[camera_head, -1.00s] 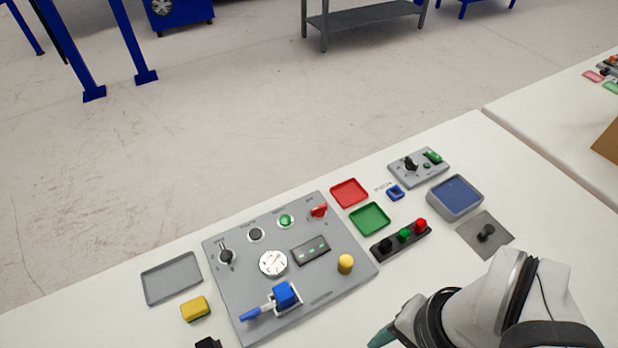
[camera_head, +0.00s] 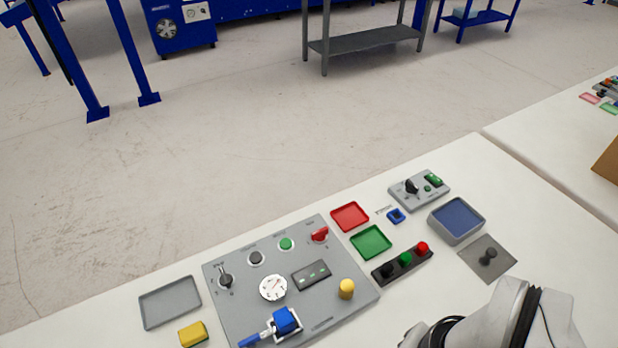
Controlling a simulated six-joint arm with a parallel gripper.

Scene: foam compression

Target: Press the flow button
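A grey control panel (camera_head: 240,303) lies on the white table. On it are a black round button (camera_head: 256,258), a green round button (camera_head: 286,243), a red knob (camera_head: 319,235), a black knob (camera_head: 225,279), a round dial (camera_head: 273,288), a dark display with green marks (camera_head: 311,275), a yellow knob (camera_head: 346,289) and a blue valve-like part with a handle (camera_head: 285,320). The labels are too small to read, so I cannot tell which button is the flow button. My arm shows at the bottom right, but my gripper's fingers are below the picture edge.
Right of the panel are a red tray (camera_head: 350,216), a green tray (camera_head: 370,241), a black strip with coloured buttons (camera_head: 403,264), a blue-topped box (camera_head: 457,218) and a small grey control box (camera_head: 420,190). A grey tray (camera_head: 170,301) and yellow block (camera_head: 192,333) lie left.

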